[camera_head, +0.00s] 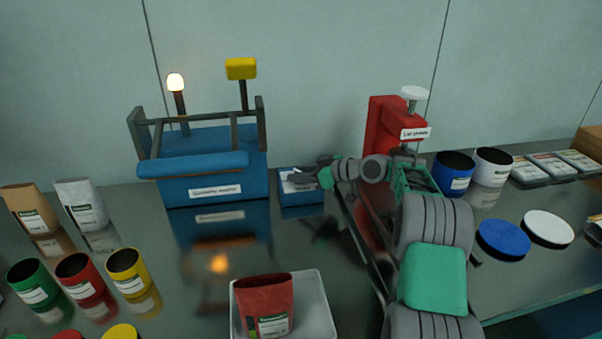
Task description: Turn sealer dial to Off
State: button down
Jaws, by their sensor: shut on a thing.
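The sealer (215,165) is a blue machine with a dark frame, a blue front bar and a white label, standing at the back left. A small blue box (302,198) with a white label stands just right of it. My gripper (300,178) reaches in from the right, its fingertips low over the top of this small box. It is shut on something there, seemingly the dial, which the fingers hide. The dial's setting cannot be read.
A glowing lamp (176,83) and a yellow-topped post (241,69) rise behind the sealer. A red lid press (383,128) stands behind my arm. A white tray (316,303) with a red pouch (263,305) sits in front.

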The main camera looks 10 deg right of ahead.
jog(key=shift+f+n+g+y, duration=0.1)
jog(key=shift+n+g+y, duration=0.2)
jog(key=shift+n+g, duration=0.15)
jog(key=c, duration=0.9)
grip_release()
jog(key=shift+c, duration=0.2)
